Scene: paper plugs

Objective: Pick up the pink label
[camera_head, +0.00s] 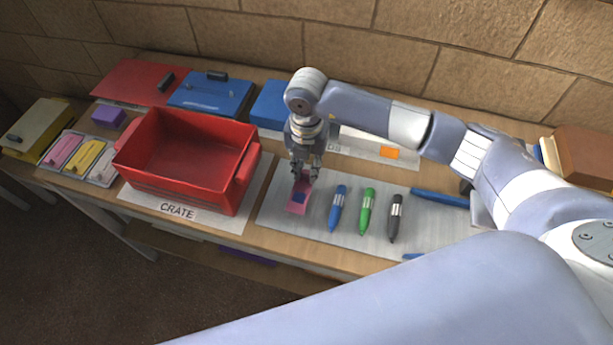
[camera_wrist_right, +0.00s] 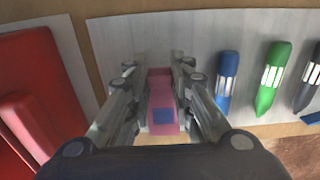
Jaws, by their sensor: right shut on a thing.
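The pink label (camera_head: 297,202) has a small blue patch and is on or just above the grey mat (camera_head: 270,213), left of the pens. My right gripper (camera_head: 304,176) points down over its far end, with its fingers shut on it. In the right wrist view the label (camera_wrist_right: 161,98) sits between the two fingers of the gripper (camera_wrist_right: 160,85). I cannot tell whether the label touches the mat. My left gripper is not in view.
A red crate (camera_head: 243,172) stands to the left of the label. Blue (camera_head: 337,208), green (camera_head: 367,210) and black (camera_head: 395,217) pens lie to the right on the mat. Blue folders (camera_head: 211,95), a red folder (camera_head: 133,80) and tags lie farther back and left. A stone wall closes the back.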

